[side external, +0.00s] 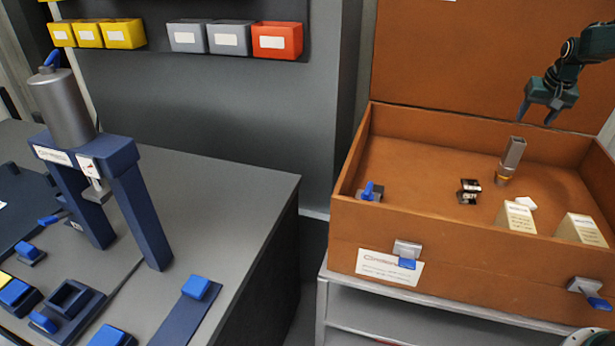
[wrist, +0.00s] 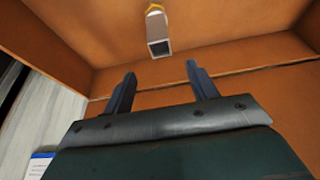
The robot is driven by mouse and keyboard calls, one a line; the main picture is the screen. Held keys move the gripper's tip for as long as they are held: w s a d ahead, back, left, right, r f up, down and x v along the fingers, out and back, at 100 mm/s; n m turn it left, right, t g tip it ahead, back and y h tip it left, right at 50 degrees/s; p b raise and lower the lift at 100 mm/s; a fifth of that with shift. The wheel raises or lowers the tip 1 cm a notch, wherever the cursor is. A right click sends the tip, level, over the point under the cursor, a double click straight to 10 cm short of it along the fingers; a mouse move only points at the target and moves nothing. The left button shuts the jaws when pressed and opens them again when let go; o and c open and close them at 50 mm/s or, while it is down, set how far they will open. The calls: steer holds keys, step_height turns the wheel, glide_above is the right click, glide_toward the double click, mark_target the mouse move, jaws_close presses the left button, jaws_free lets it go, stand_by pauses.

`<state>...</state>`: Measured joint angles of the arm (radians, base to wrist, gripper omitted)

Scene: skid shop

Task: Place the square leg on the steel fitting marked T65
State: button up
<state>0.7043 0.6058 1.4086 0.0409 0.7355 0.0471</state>
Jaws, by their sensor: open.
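The square leg (side external: 514,152) is a grey square tube with a yellow-orange band near its bottom. It stands nearly upright in the brown wooden crate. In the wrist view the leg (wrist: 158,32) shows its open square end beyond my fingertips. My gripper (side external: 536,117) is open and empty, above and to the right of the leg's top, apart from it. In the wrist view my gripper (wrist: 161,70) has its two fingers spread with nothing between. A small dark piece with white marking (side external: 469,191) lies left of the leg; I cannot read T65 on it.
The crate (side external: 440,218) has raised walls and a tall back panel. Two pale labelled blocks (side external: 516,216) (side external: 581,229) and a small white piece (side external: 525,204) are near its front. A blue-handled clamp (side external: 369,191) is at its left. A blue press (side external: 90,150) stands on the grey bench.

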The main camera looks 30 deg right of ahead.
steer(key=s+a+r+n+t+y, duration=0.1)
steer(key=s+a+r+n, duration=0.15)
steer(key=a+r, duration=0.65)
steer(key=s+a+r+n, duration=0.2)
steer(key=s+a+r, duration=0.15)
steer(key=a, duration=1.05)
steer(key=s+a+f+n+y, duration=0.1)
steer(key=s+a+n, duration=0.1)
steer(key=s+a, duration=0.6)
steer(key=s+a+f+n+t+y, duration=0.1)
steer(key=s+a+f+n, duration=0.1)
steer(key=s+a, duration=0.6)
steer(key=s, duration=0.5)
steer(key=shift+s+a+f, duration=0.15)
steer(key=shift+s+a, duration=0.2)
steer(key=shift+a, duration=0.05)
steer(key=shift+n, duration=0.25)
